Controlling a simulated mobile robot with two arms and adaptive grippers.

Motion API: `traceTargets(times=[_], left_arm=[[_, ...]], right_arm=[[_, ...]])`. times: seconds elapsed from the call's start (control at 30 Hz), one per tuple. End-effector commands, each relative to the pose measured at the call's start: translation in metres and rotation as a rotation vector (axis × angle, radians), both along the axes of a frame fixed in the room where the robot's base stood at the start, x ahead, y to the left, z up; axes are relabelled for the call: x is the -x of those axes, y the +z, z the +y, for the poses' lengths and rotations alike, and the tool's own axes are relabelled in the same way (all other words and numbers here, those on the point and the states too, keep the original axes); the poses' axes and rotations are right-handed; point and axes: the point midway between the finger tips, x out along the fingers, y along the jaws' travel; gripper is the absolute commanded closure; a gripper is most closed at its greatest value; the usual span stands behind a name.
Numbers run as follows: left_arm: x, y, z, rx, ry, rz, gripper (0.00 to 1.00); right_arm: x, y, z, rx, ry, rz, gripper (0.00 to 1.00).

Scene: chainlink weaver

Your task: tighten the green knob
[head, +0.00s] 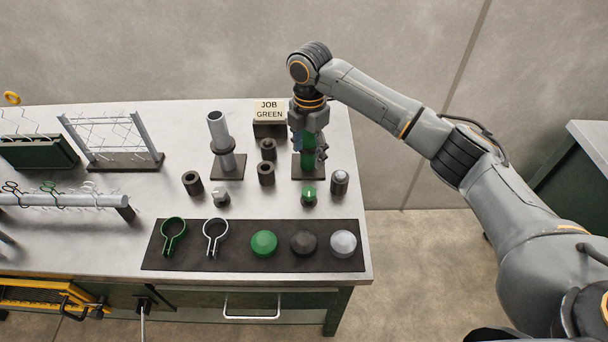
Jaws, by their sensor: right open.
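A small green knob (309,191) with a pale mark on its front stands on a dark round base, just in front of a green post (308,160) on a dark square plate. My right gripper (309,147) points down from above with its open fingers around or beside the upper part of the green post; I cannot tell whether they touch it. It is behind and above the green knob, apart from it. The post's top is hidden by the gripper. My left gripper is not in view.
A grey post (215,130) with a dark collar and a JOB GREEN sign (269,110) stand nearby. A dark mat (200,262) in front carries two clamp rings and green, black and grey domes.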

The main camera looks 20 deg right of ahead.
Motion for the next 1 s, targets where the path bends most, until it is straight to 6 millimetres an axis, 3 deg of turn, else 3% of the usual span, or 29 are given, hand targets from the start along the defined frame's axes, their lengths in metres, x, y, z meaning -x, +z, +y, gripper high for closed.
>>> traceTargets(times=[0.17,0.33,0.47,0.7,0.83,1.0], left_arm=[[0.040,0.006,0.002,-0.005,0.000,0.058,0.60],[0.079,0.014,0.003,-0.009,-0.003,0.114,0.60],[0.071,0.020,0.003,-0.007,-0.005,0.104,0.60],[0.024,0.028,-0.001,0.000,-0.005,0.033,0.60],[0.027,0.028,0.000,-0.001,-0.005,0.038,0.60],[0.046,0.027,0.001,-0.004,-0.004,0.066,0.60]], right_arm=[[0.002,-0.024,0.000,0.000,-0.001,0.005,0.41],[0.003,-0.061,0.000,0.001,-0.002,0.006,0.41],[0.003,-0.089,0.000,0.001,-0.002,0.005,0.41],[0.003,-0.124,0.001,0.000,-0.002,0.002,0.41],[0.002,-0.132,0.000,0.000,-0.002,0.001,0.41],[0.002,-0.135,0.001,0.000,-0.001,0.000,0.41]])
